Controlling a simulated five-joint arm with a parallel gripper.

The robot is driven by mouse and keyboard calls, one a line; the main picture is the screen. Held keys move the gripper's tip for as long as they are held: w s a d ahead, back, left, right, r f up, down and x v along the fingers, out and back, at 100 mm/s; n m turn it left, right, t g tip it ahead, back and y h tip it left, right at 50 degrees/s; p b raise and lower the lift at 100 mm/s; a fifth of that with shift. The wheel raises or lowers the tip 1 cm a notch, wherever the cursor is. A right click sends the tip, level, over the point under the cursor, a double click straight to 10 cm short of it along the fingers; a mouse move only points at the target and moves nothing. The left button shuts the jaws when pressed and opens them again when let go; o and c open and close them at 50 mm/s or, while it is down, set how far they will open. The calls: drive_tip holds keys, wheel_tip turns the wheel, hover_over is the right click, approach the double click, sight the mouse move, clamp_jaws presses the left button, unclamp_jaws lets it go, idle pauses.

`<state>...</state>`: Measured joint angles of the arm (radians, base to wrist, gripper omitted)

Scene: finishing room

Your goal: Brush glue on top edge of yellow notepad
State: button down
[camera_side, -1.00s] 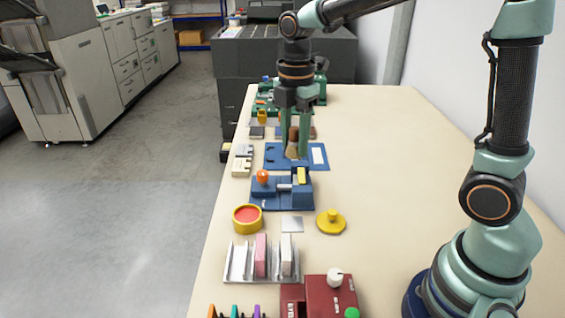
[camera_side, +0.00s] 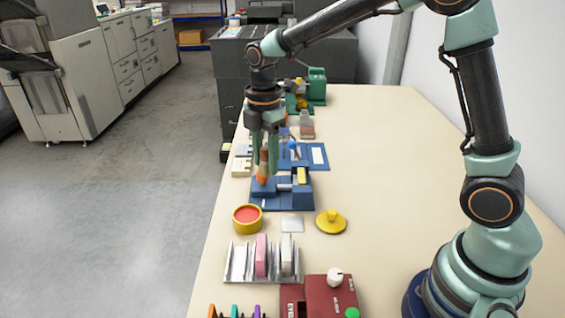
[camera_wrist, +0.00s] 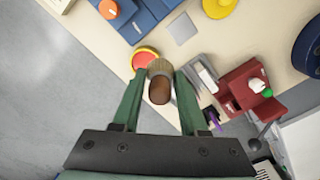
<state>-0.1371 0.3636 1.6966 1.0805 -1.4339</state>
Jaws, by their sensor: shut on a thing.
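My gripper (camera_side: 264,168) is shut on a brush (camera_wrist: 160,88) with a brown handle and tan bristles. In the side view it appears above the left part of a blue fixture (camera_side: 290,201). A small yellow block (camera_side: 301,175), which looks like the yellow notepad, sits in that fixture, to the right of my gripper. A round yellow pot with a red inside (camera_side: 247,219) stands nearer the camera; it also shows just beyond the brush in the wrist view (camera_wrist: 145,58). A yellow knobbed lid (camera_side: 331,222) lies to its right.
A grey square plate (camera_side: 292,224) lies between pot and lid. A metal rack (camera_side: 236,264) holds pink and white pads. A red box with knobs (camera_side: 331,298) is at the front. A blue mat (camera_side: 318,157) lies behind the fixture. The table's right side is clear.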

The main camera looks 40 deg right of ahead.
approach(247, 216)
drive_tip(key=shift+f, duration=2.65)
drive_tip(key=shift+f, duration=0.55)
idle(0.3)
drive_tip(key=shift+r, duration=0.1)
wheel_tip(247, 216, up, 7)
idle(0.9)
idle(0.4)
